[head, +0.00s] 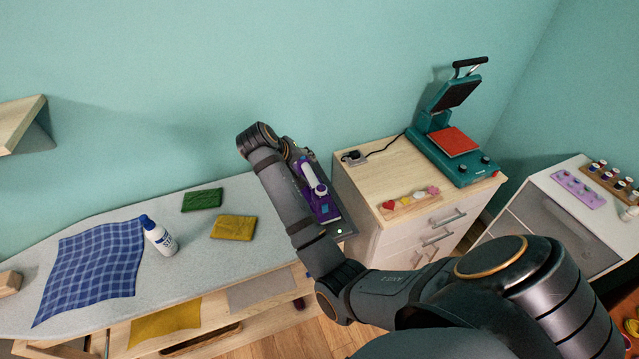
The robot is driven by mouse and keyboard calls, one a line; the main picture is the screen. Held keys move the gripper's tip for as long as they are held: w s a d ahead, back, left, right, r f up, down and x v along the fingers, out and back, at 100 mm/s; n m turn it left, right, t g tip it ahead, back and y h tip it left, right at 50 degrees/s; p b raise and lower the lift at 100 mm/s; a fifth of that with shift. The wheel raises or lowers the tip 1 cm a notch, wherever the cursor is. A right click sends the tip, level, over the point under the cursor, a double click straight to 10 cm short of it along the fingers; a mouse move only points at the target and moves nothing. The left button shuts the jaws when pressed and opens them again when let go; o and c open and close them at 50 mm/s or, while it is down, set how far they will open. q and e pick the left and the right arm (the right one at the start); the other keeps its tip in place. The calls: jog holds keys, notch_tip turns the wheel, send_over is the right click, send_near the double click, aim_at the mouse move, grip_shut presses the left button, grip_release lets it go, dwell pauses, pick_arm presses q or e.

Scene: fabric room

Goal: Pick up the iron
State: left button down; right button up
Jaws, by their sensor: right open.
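The iron (322,207) is purple with a pale handle. It stands on a dark rest at the right end of the grey ironing board (195,262). My right arm reaches over the board, and its forearm passes just left of the iron, covering part of that side. My right gripper (299,160) is at the iron's far upper end, close to the handle. It is open, but its fingers are largely hidden and I cannot tell whether they touch the handle. My left gripper is not in view.
On the board lie a blue checked cloth (92,265), a white spray bottle (160,238), and folded green (202,200) and yellow (234,228) cloths. Right of the board, a wooden drawer cabinet (385,182) carries a teal heat press (455,145). A white cabinet (560,225) stands farther right.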

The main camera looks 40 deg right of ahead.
aim_at(307, 172)
jog(key=shift+s+a+f+p, duration=0.3)
jog(key=shift+a+f+p, duration=0.15)
jog(key=shift+f, duration=0.2)
jog(key=x, duration=0.3)
jog(key=shift+w+d+r, duration=0.2)
jog(key=shift+w, duration=0.05)
jog(key=shift+w+d+f+p, duration=0.15)
jog(key=shift+d+f+p, duration=0.35)
jog(key=shift+p, duration=0.1)
jog(key=x, duration=0.1)
jog(key=p+x, duration=0.1)
jog(key=x, duration=0.1)
jog(key=shift+a+f, duration=0.1)
jog(key=shift+a, duration=0.2)
jog(key=shift+w+d+f, duration=0.1)
jog(key=shift+f, duration=0.05)
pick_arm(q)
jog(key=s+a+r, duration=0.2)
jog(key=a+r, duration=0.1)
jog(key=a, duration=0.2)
pick_arm(e)
jog(key=shift+c, duration=0.2)
